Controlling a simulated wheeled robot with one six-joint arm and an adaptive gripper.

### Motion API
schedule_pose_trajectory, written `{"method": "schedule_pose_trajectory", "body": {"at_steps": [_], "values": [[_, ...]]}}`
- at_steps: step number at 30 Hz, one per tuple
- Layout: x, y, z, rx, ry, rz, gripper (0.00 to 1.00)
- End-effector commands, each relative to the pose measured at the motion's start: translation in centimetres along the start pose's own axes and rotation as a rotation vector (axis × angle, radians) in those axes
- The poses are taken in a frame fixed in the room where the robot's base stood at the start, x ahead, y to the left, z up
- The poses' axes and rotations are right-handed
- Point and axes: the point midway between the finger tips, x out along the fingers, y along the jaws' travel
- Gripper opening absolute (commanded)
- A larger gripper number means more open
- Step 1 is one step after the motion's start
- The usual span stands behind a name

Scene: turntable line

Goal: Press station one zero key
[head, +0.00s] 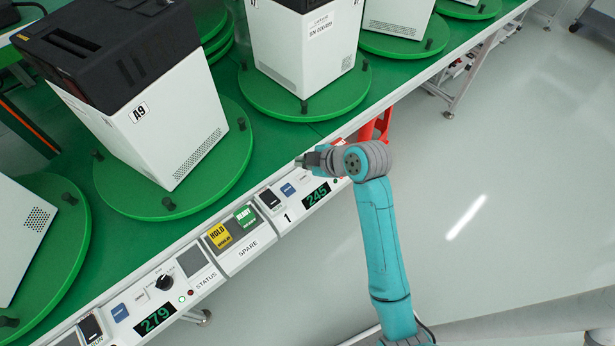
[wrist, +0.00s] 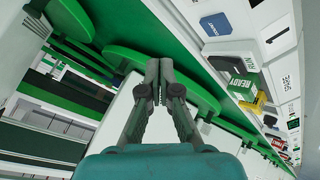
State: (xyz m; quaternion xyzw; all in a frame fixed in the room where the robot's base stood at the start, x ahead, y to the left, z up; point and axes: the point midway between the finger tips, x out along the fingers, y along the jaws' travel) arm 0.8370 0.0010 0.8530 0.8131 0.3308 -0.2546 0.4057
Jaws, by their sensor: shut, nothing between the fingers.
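The station panel marked 1 (head: 287,217) is on the front rail of the line and has a green-lit display (head: 317,195) reading 245. A blue key (head: 287,189) sits on this panel, and its lettering is too small to read. It also shows in the wrist view as a blue key (wrist: 215,24) at upper right. My gripper (head: 300,161) is above the rail, just beyond and right of the blue key, apart from it. In the wrist view my gripper (wrist: 160,68) has its fingers together with nothing between them.
A black rocker switch (head: 269,198) is left of the blue key. The spare panel has yellow HOLD (head: 219,236) and green READY (head: 245,216) tags. Another panel has a display (head: 155,320) reading 279. White machines (head: 165,140) stand on green turntables (head: 215,185) behind the rail.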

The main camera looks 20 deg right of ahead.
Motion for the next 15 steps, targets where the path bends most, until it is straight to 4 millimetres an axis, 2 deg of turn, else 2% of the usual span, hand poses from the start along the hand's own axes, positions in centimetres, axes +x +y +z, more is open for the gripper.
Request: {"method": "schedule_pose_trajectory", "body": {"at_steps": [1,4,15], "values": [[-0.1,0.8,-0.3,-0.021,0.002,-0.007,0.00],[-0.3,1.7,-0.7,-0.055,0.006,-0.024,0.00],[-0.5,2.2,-1.0,-0.081,0.009,-0.038,0.00]]}}
